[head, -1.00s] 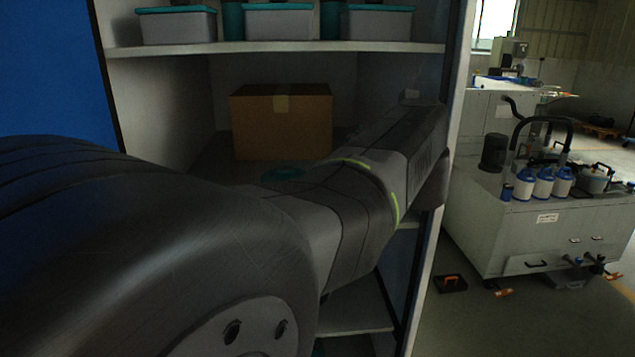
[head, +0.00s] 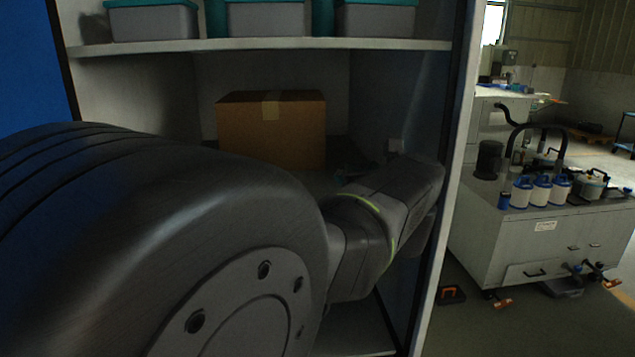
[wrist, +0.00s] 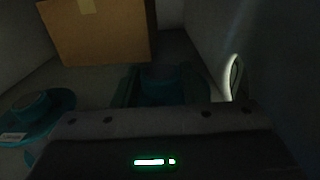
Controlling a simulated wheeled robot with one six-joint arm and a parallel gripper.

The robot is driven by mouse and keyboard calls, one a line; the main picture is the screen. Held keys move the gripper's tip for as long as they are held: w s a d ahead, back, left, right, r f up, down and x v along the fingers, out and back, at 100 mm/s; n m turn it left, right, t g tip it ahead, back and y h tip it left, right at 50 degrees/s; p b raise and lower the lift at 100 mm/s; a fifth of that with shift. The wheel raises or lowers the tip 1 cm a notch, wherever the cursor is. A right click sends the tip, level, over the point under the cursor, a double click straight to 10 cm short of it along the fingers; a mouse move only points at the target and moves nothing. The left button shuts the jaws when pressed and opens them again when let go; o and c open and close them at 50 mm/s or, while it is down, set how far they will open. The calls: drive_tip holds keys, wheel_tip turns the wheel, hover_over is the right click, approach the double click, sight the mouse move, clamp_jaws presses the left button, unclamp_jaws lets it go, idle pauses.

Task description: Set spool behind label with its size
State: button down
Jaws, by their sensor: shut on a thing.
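My gripper (wrist: 165,76) is shut on a dark teal spool (wrist: 165,92), seen in the wrist view low over the shelf. Its lower part is hidden by the gripper body, and its size marking cannot be read. A second teal spool (wrist: 45,112) lies flat on the shelf to the left, with a small white tag (wrist: 14,137) at its near side, too small to read. In the head view my arm hides the gripper; a bit of teal (head: 350,174) shows behind the arm. I cannot make out a size label near the held spool.
A cardboard box (head: 275,132) stands at the back of the shelf, left of the gripper; it also shows in the wrist view (wrist: 100,35). A pale curved shape (wrist: 235,78) is close on the right, by the side wall. Lidded bins (head: 265,18) fill the shelf above.

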drive_tip(key=shift+f, duration=0.8)
drive_tip(key=shift+f, duration=0.1)
drive_tip(key=c, duration=0.9)
unclamp_jaws()
drive_tip(key=shift+f, duration=0.1)
drive_tip(key=shift+o, duration=0.2)
drive_tip(key=shift+s, duration=0.1)
drive_tip(key=s+b, duration=0.1)
drive_tip(key=s, duration=1)
drive_tip(key=shift+s+d, duration=0.25)
drive_tip(key=shift+s, duration=0.15)
drive_tip(key=shift+o, duration=0.2)
